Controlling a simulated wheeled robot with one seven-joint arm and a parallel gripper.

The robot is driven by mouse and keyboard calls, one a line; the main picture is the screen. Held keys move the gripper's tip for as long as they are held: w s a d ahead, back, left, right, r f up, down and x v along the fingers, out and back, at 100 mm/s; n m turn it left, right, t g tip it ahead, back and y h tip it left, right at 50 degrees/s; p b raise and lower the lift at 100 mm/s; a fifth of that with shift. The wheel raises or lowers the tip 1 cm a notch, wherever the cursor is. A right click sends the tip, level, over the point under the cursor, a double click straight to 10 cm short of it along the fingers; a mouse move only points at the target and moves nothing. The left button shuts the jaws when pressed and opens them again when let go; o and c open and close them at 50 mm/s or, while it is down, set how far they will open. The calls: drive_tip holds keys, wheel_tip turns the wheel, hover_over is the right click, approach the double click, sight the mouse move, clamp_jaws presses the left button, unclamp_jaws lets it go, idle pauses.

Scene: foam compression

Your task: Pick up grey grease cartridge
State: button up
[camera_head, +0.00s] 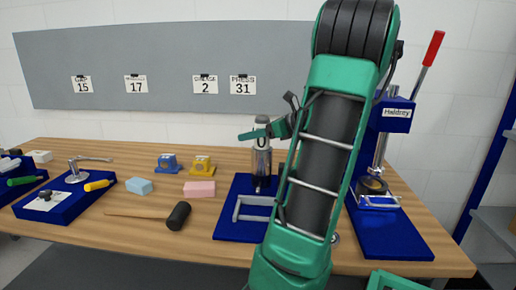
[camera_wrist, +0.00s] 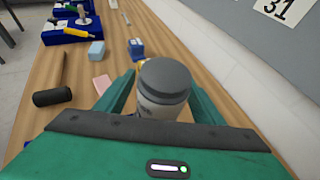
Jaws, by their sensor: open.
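The grey grease cartridge (camera_wrist: 165,80), a cylinder with a dark grey cap, stands between the two green fingers of my gripper (camera_wrist: 160,92) in the wrist view. The fingers are open, one on each side of it; I cannot tell whether they touch it. In the head view the metallic cylinder (camera_head: 262,162) stands upright at the blue base (camera_head: 232,228), with my gripper (camera_head: 262,131) at its top. Its lower part is partly hidden in the wrist view by my gripper body.
A press with a red handle (camera_head: 433,48) stands at right, beside my arm. A black mallet (camera_head: 179,215), a pink block (camera_head: 199,189), a light blue block (camera_head: 139,186), a blue box (camera_head: 167,163) and a yellow box (camera_head: 202,165) lie left. Blue tool trays (camera_head: 85,193) are farther left.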

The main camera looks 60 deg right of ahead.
drive_tip(key=c, duration=1.1)
drive_tip(key=shift+r, duration=0.1)
